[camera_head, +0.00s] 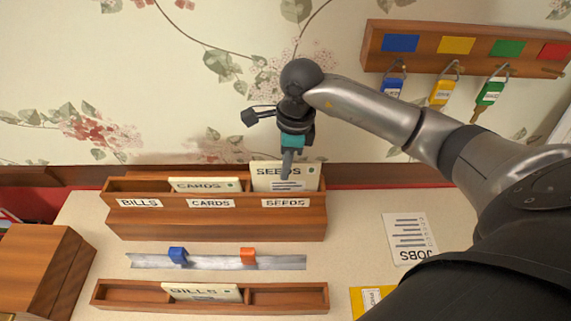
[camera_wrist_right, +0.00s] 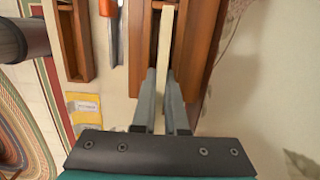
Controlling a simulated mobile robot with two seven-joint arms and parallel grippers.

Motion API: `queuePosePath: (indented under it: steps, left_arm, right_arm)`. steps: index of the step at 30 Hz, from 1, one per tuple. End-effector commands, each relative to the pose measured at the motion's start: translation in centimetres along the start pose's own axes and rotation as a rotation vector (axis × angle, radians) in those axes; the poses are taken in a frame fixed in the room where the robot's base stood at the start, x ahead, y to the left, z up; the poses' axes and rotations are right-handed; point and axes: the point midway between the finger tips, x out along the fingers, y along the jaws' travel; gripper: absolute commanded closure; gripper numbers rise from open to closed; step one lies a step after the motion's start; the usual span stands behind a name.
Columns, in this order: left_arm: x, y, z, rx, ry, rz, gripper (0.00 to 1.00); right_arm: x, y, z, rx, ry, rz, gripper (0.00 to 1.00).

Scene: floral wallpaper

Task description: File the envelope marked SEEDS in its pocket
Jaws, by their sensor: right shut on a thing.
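The cream envelope marked SEEDS (camera_head: 305,178) is upright at the right-hand pocket of the wooden rack (camera_head: 225,224), above the SEEDS label (camera_head: 285,203). Its lower part is hidden behind the rack's front wall, and its top stands higher than the CARDS envelope (camera_head: 205,183) in the middle pocket. My right gripper (camera_head: 287,168) comes from above and is shut on the SEEDS envelope. In the right wrist view the envelope's edge (camera_wrist_right: 166,50) runs between the two fingers (camera_wrist_right: 164,95), lined up with the slot. My left gripper is not in view.
A lower wooden rack (camera_head: 285,297) holds a BILLS envelope (camera_head: 203,291). A metal strip (camera_head: 212,262) with blue and orange clips lies between the racks. A JOBS sheet (camera_head: 409,235) lies at right. Keys hang from a wall board (camera_head: 470,48). The BILLS pocket looks empty.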

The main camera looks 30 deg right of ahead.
Motion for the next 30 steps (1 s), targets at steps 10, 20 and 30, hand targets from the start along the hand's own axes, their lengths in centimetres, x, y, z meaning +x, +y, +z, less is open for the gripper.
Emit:
queuePosePath:
  steps: [10, 20, 30]
  left_arm:
    - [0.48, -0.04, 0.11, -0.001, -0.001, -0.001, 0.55]
    - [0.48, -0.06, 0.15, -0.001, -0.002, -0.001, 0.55]
    - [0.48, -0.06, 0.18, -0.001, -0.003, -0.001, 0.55]
  right_arm:
    - [0.52, -0.04, -0.07, 0.001, 0.000, -0.001, 1.00]
    - [0.51, -0.03, -0.08, 0.001, 0.000, -0.001, 0.64]
    - [0.46, -0.03, -0.08, 0.001, 0.000, -0.001, 0.55]
